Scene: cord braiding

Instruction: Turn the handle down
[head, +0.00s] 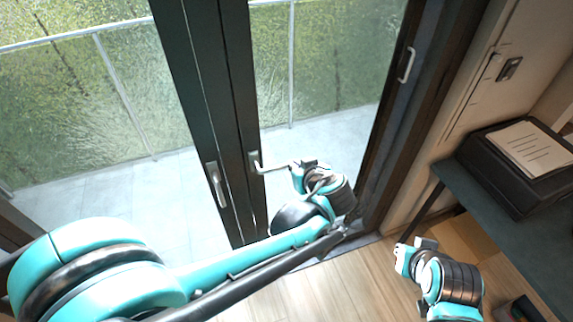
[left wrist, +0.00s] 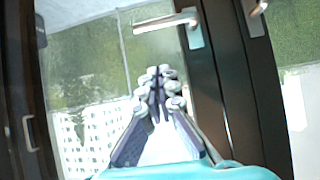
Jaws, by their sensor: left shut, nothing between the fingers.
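The handle (head: 272,168) is a pale lever on the dark frame of a glass door. It points right from its plate and lies about level. In the left wrist view the handle (left wrist: 165,22) is near the top, above my fingertips. My left gripper (head: 303,166) is by the lever's free end in the head view. In the left wrist view my left gripper (left wrist: 158,78) is shut with nothing in it, and a gap shows between it and the lever. My right gripper (head: 415,247) is low at the right, far from the handle; its opening is unclear.
A second handle (head: 216,184) is on the neighbouring dark frame, and another (head: 407,65) is on the right frame. A dark desk (head: 478,195) with a black device (head: 505,185) stands at the right. The wooden floor (head: 300,293) before the door is clear.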

